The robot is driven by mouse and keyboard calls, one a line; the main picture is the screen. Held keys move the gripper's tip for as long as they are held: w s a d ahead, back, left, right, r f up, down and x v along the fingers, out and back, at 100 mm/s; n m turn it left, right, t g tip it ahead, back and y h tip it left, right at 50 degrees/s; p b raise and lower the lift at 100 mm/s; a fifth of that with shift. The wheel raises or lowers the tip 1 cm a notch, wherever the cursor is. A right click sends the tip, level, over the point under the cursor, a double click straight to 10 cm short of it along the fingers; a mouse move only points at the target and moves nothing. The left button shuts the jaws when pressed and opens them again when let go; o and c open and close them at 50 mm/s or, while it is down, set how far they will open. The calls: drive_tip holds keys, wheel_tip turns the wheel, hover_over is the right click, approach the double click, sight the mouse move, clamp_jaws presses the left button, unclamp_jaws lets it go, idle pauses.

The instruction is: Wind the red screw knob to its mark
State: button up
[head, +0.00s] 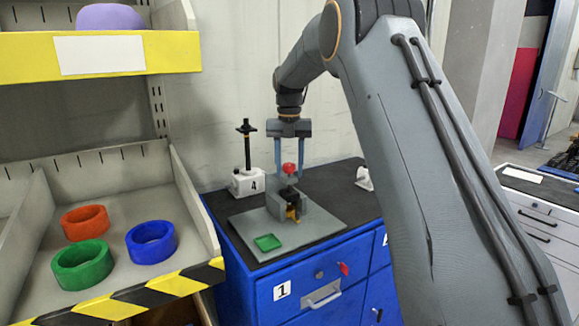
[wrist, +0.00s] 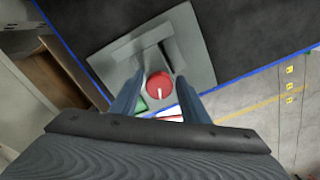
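The red screw knob (head: 290,169) sits on top of a small grey screw jack (head: 318,218) with black and yellow parts, on a grey base plate (head: 255,225). In the wrist view the red knob (wrist: 159,86) is round, with a short white line on its face pointing to the bottom of the picture. My gripper (head: 292,176) points straight down with one finger on each side of the knob. In the wrist view my gripper (wrist: 159,78) is open, with gaps between knob and fingers. I cannot make out the target mark.
A white block marked A (head: 248,183) with a black post stands behind left. A shelf (head: 100,190) with coloured rings stands at left.

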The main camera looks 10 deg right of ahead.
drive_tip(key=shift+r, duration=0.15)
drive_tip(key=shift+w+r, duration=0.15)
drive_tip(key=shift+r, duration=0.35)
wheel_tip(320, 180, up, 7)
drive_tip(key=b, duration=0.2)
drive_tip(key=shift+f+b, duration=0.15)
drive_tip(key=shift+b, duration=0.25)
